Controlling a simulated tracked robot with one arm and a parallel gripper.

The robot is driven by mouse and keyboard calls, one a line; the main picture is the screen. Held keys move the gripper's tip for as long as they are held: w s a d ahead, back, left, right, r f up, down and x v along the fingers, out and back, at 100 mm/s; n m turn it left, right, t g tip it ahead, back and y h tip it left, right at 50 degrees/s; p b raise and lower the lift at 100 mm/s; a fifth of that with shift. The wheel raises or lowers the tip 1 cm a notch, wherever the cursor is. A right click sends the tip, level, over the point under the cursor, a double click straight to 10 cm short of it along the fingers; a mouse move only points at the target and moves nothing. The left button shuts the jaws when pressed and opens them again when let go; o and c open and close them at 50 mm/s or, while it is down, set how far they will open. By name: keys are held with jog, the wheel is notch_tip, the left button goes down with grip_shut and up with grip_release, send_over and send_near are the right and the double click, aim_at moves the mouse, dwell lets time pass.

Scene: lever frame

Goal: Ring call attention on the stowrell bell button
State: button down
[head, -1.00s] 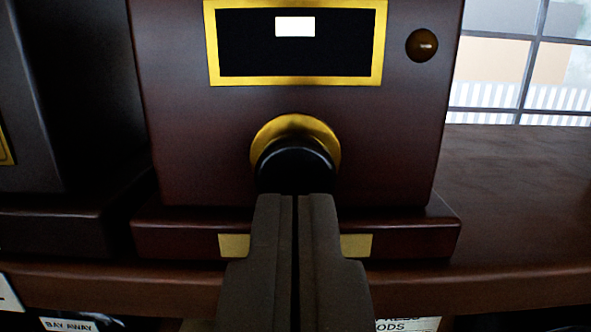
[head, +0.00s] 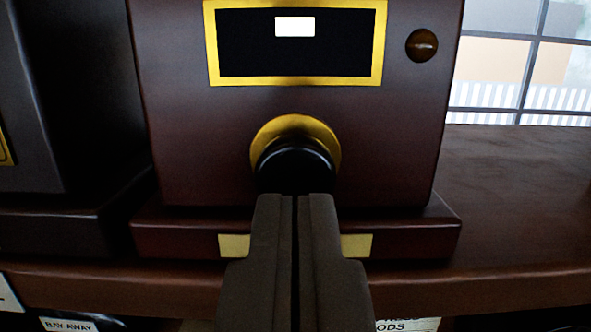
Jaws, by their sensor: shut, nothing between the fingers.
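A dark red-brown wooden box (head: 210,140) stands on the shelf, straight ahead in the head view. A black round button (head: 294,165) with a brass collar (head: 265,135) sits low on its front. My gripper (head: 295,198) is shut and empty, its fingertips in front of the button's lower edge. I cannot tell whether the tips touch it. A brass plate (head: 233,246) on the box's base is mostly hidden behind the fingers, so any lettering on it cannot be read.
Above the button is a brass-framed black window (head: 250,50) with a white tab. A brown round knob (head: 421,45) is at upper right. Another dark box (head: 40,110) stands left. The shelf (head: 520,200) is bare at right. Labels (head: 70,325) show below.

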jog(key=shift+w, duration=0.2)
jog(key=shift+s, duration=0.1)
dwell(0.9)
jog(key=shift+s+f+b, duration=0.1)
jog(key=shift+s+b, duration=0.4)
jog(key=s+b, duration=0.2)
jog(key=s, duration=0.2)
jog(key=shift+b, duration=0.3)
